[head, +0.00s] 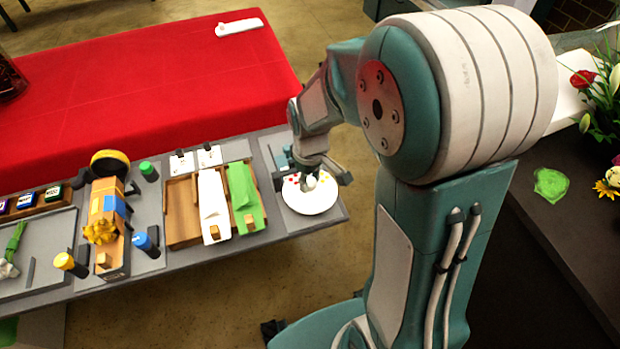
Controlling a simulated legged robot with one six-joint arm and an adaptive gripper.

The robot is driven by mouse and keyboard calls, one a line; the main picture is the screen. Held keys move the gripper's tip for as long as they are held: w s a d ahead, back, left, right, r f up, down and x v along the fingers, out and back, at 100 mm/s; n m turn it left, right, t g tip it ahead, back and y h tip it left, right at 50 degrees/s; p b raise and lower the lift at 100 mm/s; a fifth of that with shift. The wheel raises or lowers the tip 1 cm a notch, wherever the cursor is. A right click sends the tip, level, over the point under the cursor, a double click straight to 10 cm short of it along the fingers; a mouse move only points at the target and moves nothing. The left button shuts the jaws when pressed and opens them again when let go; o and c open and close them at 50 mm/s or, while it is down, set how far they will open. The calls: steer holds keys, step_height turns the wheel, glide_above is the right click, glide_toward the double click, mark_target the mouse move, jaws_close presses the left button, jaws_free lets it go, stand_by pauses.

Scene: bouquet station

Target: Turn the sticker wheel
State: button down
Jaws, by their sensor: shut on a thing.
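The sticker wheel (309,204) is a round white disc with small coloured spots near its edge. It lies at the right end of the grey bench. My gripper (312,181) reaches down over the middle of the wheel. It is shut on a small pale knob at the wheel's centre, most of which the fingers hide. My wrist covers the far part of the wheel.
Left of the wheel are a wooden tray (183,212) with white and green pieces, a green-capped bottle (149,171), a blue bottle (146,245) and a yellow tape roll (110,162). A red-covered table (150,85) stands behind. Flowers (605,95) are on a dark counter at right.

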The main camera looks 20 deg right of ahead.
mark_target(309, 180)
steer(key=shift+n, duration=1.2)
steer(key=shift+c, duration=1.7)
jaws_free()
step_height(309, 180, up, 12)
steer(key=shift+w+a+f, duration=0.1)
